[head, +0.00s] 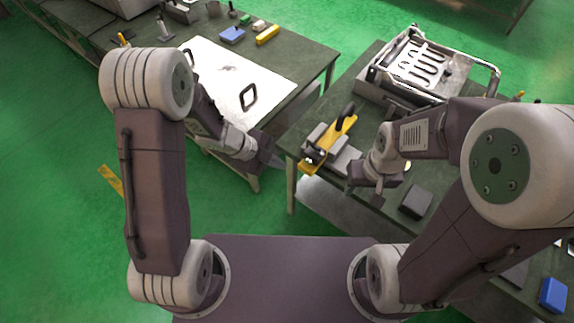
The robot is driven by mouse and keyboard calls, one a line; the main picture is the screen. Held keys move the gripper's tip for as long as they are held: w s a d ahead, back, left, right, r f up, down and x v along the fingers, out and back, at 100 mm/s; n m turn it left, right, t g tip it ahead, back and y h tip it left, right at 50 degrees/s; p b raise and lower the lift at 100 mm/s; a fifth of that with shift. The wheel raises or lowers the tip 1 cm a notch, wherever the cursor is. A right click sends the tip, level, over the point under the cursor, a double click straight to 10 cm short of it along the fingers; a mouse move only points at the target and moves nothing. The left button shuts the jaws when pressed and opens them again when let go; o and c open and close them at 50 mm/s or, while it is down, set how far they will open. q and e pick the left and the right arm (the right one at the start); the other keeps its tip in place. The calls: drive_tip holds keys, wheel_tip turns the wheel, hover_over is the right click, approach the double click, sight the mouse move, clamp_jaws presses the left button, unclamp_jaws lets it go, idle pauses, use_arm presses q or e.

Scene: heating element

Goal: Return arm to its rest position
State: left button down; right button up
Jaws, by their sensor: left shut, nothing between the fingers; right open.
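My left arm comes in from the left and bends toward the middle. Its gripper (272,160) is shut and empty, over the gap between the two tables. My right arm comes in from the right. Its gripper (364,194) is open, over the near left part of the right table (436,185), close to a yellow and grey device (329,148). I cannot tell whether it touches anything.
The left table (312,62) bears a white panel (235,75) with black handles, a blue block (232,35) and a yellow block (268,34). A metal frame with a slotted plate (420,65) stands on the right table. A dark block (416,201) lies nearer. Green floor is open at left.

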use_arm(q)
drive_tip(key=shift+s+a+r, duration=0.45)
drive_tip(key=shift+a+r, duration=0.15)
drive_tip(key=shift+a, duration=0.05)
use_arm(e)
drive_tip(key=shift+s+a+r, duration=0.3)
drive_tip(key=shift+r, duration=0.05)
use_arm(q)
drive_tip(key=w+a+r+n+t+y, duration=0.25)
drive_tip(key=w+r+n+t, duration=0.3)
drive_tip(key=r, duration=0.35)
drive_tip(key=a+r+n+y, duration=0.1)
drive_tip(key=a+n+y, duration=0.2)
drive_tip(key=a+n, duration=0.45)
drive_tip(key=s+a+f+n+g, duration=0.1)
drive_tip(key=s+f+n+g, duration=0.1)
drive_tip(key=s+n, duration=0.3)
drive_tip(key=s+a+f+n+g+y, duration=0.1)
drive_tip(key=s+a+f+n+g, duration=0.1)
drive_tip(key=s+n, duration=0.4)
drive_tip(key=s+f+g, duration=0.1)
drive_tip(key=s+g, duration=0.1)
drive_tip(key=s, duration=0.3)
drive_tip(key=shift+a, duration=0.15)
